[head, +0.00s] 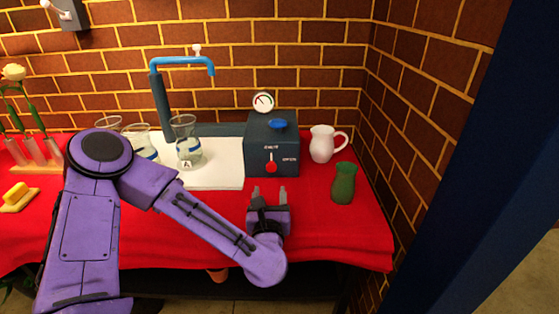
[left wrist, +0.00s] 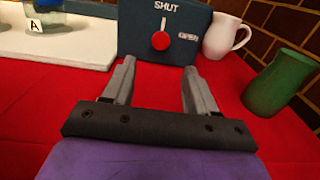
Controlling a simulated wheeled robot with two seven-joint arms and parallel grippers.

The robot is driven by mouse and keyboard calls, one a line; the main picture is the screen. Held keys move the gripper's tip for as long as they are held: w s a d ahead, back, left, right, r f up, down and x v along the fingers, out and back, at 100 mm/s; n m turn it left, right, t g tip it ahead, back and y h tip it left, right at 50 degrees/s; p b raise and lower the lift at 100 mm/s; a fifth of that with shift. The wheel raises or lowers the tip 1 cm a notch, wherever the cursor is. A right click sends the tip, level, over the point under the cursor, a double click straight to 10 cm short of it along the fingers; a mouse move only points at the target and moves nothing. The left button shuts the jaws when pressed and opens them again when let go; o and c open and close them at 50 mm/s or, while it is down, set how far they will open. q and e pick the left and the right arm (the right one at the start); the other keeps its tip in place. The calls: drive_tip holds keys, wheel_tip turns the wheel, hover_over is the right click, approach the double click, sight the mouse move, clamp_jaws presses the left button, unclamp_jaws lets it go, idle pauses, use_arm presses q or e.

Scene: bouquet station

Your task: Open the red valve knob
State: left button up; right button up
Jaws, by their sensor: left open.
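The red valve knob (head: 271,168) is on the front face of a dark blue box (head: 257,150). Its white pointer points up at the word SHUT; OPEN is lettered to the right. In the left wrist view the red knob (left wrist: 160,41) shows ahead, between and beyond my fingertips. My left gripper (head: 269,192) is open and empty, in front of the box and a little below the knob, apart from it. The same gripper (left wrist: 156,75) spans the middle of the left wrist view. My right gripper is in neither view.
A white jug (head: 322,144) and a green vase (head: 344,184) stand right of the box. A white board (head: 215,172) with glass beakers (head: 187,150) lies left, under a blue tap (head: 184,62). A gauge (head: 263,102) and blue knob (head: 277,124) top the box. Red cloth in front is clear.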

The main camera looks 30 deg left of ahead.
sight(271, 168)
use_arm(q)
drive_tip(key=p+x, duration=0.1)
drive_tip(key=x, duration=1)
drive_tip(key=shift+r, duration=0.15)
drive_tip(key=shift+d, duration=0.1)
drive_tip(key=c, duration=1)
